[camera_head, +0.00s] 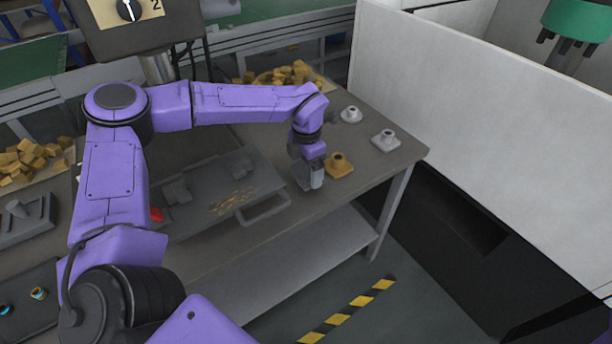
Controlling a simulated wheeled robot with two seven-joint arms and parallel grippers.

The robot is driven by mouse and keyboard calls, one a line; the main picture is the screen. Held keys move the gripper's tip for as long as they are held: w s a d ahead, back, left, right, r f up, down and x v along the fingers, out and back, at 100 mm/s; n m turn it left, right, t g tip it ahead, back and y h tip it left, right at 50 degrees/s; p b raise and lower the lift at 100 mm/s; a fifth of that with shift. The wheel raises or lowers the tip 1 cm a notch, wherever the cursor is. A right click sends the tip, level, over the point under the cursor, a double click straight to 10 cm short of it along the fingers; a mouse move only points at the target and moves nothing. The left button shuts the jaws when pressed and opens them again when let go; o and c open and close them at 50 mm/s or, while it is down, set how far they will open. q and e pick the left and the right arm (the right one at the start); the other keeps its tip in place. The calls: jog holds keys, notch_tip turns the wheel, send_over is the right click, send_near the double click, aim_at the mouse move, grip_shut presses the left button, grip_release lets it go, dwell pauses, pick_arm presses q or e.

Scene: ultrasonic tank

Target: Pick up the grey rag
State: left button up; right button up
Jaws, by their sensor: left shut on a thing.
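My left arm reaches across the workbench, and my left gripper (311,184) points down near the bench's front right edge. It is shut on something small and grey. This may be the grey rag, but the fingers hide most of it and I cannot make out its shape. The gripper is just left of a yellow-brown flanged part (340,167). I see no other grey rag clearly on the bench. My right gripper is not in view.
A grey tray (185,217) with a handle, grey parts and yellowish chips lies left of the gripper. Two pale flanged parts (351,115) (386,138) stand at the right. Wooden blocks (290,73) are piled behind. A white panel (490,105) rises at the right.

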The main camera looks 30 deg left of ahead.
pick_arm(q)
jog(key=s+d+r, duration=0.1)
jog(key=s+r, duration=0.1)
jog(key=r, duration=0.1)
jog(key=s+d+r+b, duration=0.1)
jog(key=shift+s+d+r, duration=0.15)
jog(key=shift+d+r, duration=0.2)
jog(key=shift+r, duration=0.05)
jog(key=s+d+r+b, duration=0.2)
jog(key=s+d+r, duration=0.2)
jog(key=s+d, duration=0.2)
jog(key=shift+s+r, duration=0.4)
jog(key=shift+s, duration=0.45)
jog(key=shift+o, duration=0.9)
